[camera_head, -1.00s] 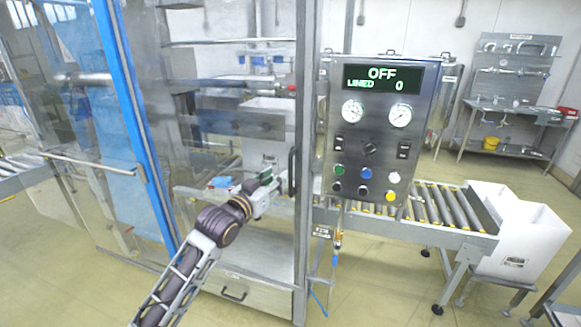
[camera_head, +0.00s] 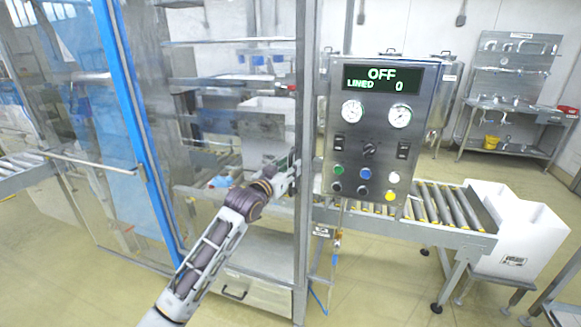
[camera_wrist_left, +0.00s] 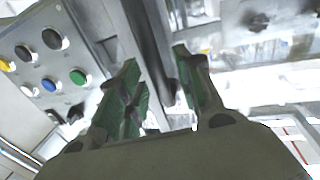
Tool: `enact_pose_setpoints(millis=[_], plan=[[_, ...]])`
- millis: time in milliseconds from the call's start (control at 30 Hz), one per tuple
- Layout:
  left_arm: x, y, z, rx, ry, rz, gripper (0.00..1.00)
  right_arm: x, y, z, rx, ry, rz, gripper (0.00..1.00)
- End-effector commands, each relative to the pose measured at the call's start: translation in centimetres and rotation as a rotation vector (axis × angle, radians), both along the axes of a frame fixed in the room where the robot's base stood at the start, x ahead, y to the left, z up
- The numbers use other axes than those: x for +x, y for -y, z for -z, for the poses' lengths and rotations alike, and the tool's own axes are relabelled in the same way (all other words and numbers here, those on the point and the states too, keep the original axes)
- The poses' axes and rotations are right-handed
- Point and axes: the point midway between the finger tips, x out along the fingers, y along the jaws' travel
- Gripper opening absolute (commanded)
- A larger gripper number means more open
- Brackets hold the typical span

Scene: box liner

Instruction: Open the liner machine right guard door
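The right guard door (camera_head: 225,190) of the liner machine is a clear panel, and it looks shut. Its dark upright handle, near the right frame post, is mostly covered by my left gripper (camera_head: 292,174) in the head view. In the left wrist view a dark bar (camera_wrist_left: 150,42), which looks like the handle, runs between the spread fingers of my left gripper (camera_wrist_left: 157,62). The fingers are apart, one on each side of the bar; whether they touch it I cannot tell. My right gripper is in neither view.
A control panel (camera_head: 372,135) reading OFF stands just right of the door post; its buttons (camera_wrist_left: 48,62) show close to the gripper in the wrist view. A roller conveyor (camera_head: 435,208) with a white box (camera_head: 510,235) lies beyond it. A blue-edged door (camera_head: 133,115) is at left.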

Motion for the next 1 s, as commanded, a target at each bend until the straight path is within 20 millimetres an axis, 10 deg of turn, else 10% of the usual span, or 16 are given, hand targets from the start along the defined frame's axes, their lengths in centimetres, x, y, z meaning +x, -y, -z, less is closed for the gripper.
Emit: enact_pose_setpoints(millis=[567, 867, 1000], plan=[[1.01, 0.6, 0.02, 0.001, 0.0, 0.0, 0.35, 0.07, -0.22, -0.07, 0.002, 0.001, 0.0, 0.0], [1.0, 0.59, 0.02, 0.001, 0.0, 0.0, 0.0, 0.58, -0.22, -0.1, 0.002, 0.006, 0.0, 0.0], [1.0, 0.59, 0.02, 0.001, 0.0, 0.0, 0.0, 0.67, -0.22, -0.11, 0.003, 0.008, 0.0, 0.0]])
